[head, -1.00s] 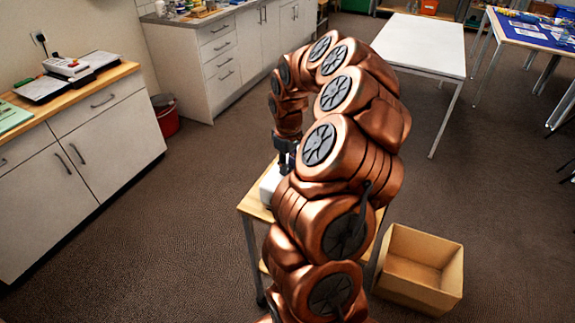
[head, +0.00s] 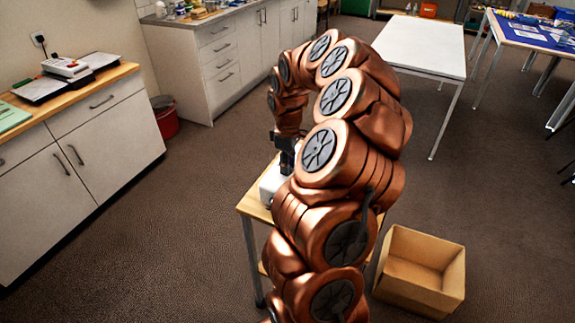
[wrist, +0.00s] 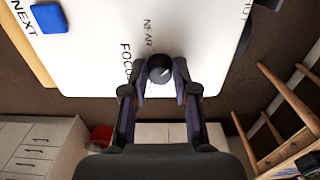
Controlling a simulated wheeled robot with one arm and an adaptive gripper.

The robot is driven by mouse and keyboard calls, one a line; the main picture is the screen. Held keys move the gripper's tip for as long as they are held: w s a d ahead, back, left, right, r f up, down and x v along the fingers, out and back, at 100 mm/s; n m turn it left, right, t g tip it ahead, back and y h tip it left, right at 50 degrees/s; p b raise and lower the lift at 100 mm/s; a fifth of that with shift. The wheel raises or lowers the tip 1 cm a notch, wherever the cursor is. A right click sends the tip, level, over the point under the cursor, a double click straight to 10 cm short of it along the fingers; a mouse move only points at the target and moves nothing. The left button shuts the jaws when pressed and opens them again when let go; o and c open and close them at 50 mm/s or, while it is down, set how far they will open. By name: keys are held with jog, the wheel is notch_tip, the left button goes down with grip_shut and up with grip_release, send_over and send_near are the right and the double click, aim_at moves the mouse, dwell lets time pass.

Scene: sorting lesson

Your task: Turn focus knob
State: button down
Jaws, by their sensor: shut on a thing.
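The focus knob (wrist: 159,68) is a dark round knob on a white device (wrist: 95,60), near the printed words FOCUS and NEAR in the wrist view. My gripper (wrist: 160,82) is shut on the knob, with a fingertip at each side of it. A blue square button (wrist: 48,17) lies on the same white face, beside the word NEXT. In the head view the white device (head: 270,187) stands on a small wooden-topped table (head: 252,207). My gripper (head: 285,160) is over its edge there, and my arm hides most of the device and the knob.
An open cardboard box (head: 420,270) stands on the floor right of the small table. A white table (head: 425,45) is behind. Cabinets (head: 85,140) line the left, with a red bin (head: 165,117) at their end. The floor between is clear.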

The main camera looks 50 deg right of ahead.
jog(key=c, duration=0.9)
grip_release()
jog(key=shift+r, duration=0.1)
notch_tip(320, 180, up, 12)
jog(key=shift+f, duration=0.1)
